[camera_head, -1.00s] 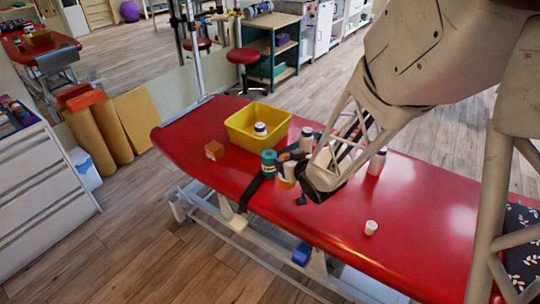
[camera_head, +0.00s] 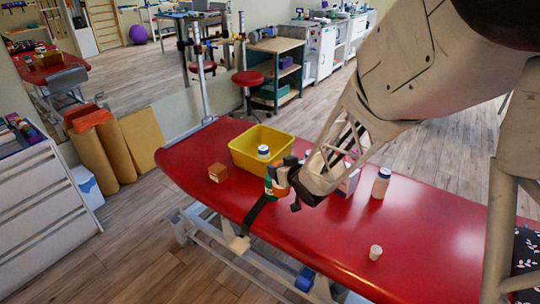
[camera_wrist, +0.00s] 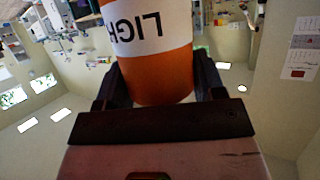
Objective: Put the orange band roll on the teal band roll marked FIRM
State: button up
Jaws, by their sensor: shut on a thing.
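The orange band roll (camera_wrist: 160,78) is between my gripper's (camera_wrist: 158,92) two fingers in the wrist view, its white label reading LIGHT upside down. In the head view the orange roll (camera_head: 282,177) shows as a small patch at the tip of my gripper (camera_head: 284,178). I cannot tell whether the two rolls touch. The FIRM mark is not readable.
A yellow bin (camera_head: 240,154) with a white bottle (camera_head: 263,151) stands behind the rolls. A brown box (camera_head: 217,173) is to the left. Another bottle (camera_head: 381,183) and a small white cup (camera_head: 375,252) are to the right. A dark strap (camera_head: 256,212) crosses the red table (camera_head: 330,235).

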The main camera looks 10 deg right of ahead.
jog(key=w+f, duration=0.1)
jog(key=w, duration=1.3)
jog(key=shift+a+f, duration=0.15)
jog(key=shift+a, duration=0.05)
jog(key=shift+s+f, duration=0.1)
jog(key=shift+f, duration=1.65)
jog(key=shift+f, duration=0.15)
jog(key=o, duration=1.1)
jog(key=shift+s, duration=0.1)
jog(key=v, duration=1.2)
jog(key=shift+r, duration=0.25)
